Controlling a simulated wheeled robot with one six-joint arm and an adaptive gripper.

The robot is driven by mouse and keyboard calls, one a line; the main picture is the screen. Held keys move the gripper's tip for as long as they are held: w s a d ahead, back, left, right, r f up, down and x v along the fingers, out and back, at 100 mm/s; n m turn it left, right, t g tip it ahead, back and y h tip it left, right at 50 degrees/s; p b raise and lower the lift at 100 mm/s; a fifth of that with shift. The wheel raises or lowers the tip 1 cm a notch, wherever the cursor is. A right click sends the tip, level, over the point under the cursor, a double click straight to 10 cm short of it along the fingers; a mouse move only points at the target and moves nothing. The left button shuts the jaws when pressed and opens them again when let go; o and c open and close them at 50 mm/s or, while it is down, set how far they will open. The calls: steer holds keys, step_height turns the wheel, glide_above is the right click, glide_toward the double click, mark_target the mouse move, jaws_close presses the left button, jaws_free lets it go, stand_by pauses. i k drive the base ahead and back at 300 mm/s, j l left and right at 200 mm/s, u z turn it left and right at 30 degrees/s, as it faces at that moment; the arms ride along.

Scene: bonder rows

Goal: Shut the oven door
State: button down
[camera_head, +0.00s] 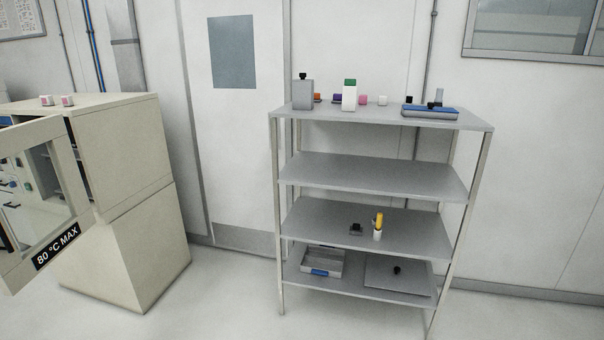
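The oven (125,150) is a beige cabinet at the left, on a beige base. Its door (72,190) is a beige frame with a window, swung open toward me, with a black "80 °C MAX" label on its lower rail. The left part of the door is cut off by the picture edge. Part of the dark oven opening shows behind the door. My gripper is not in view.
A grey open shelf unit (375,180) stands right of the oven, with bottles, small coloured items and a blue-topped tray (430,111) on top. Clear floor (225,285) lies between oven and shelf.

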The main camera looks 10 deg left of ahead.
mark_target(17, 270)
steer(key=i+u, duration=0.3)
steer(key=i+l+u, duration=0.15)
steer(key=i+u, duration=0.15)
steer(key=i, duration=0.2)
steer(key=i+l+u, duration=0.25)
steer(key=i, duration=0.15)
steer(key=i+u, duration=0.4)
steer(key=i+l+u, duration=0.15)
steer(key=u, duration=0.25)
steer(key=i+l+u, duration=0.2)
steer(key=u, duration=0.2)
steer(key=i+l+u, duration=0.25)
steer(key=u, duration=0.15)
